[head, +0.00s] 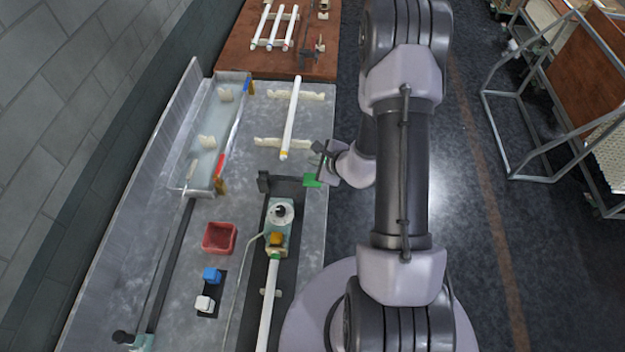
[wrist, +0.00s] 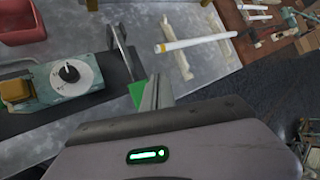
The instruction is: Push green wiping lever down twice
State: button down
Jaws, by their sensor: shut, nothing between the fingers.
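The green wiping lever (head: 312,180) is the green end of a dark bar (head: 288,180) that reaches right from a dark block on the bench. It also shows in the wrist view (wrist: 137,93), right beside my fingers. My gripper (head: 322,160) is shut and empty, close to the lever at the bench's right edge. In the wrist view my gripper's fingers (wrist: 155,92) partly cover the green end. I cannot tell whether they touch it.
A teal machine with a dial (head: 281,212) stands in front of the lever. A white tube (head: 290,120) lies on cream supports behind it. A water trough (head: 208,140) is farther back.

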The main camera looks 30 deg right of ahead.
jog(key=b, duration=0.4)
send_near(308, 173)
jog(key=x, duration=0.4)
jog(key=shift+w+a+r, duration=0.1)
jog(key=shift+w+r, duration=0.15)
jog(key=shift+w, duration=0.05)
jog(key=shift+f, duration=0.1)
jog(key=shift+b, duration=0.35)
dwell(0.7)
jog(key=shift+f+b, duration=0.45)
jog(key=shift+b, duration=0.15)
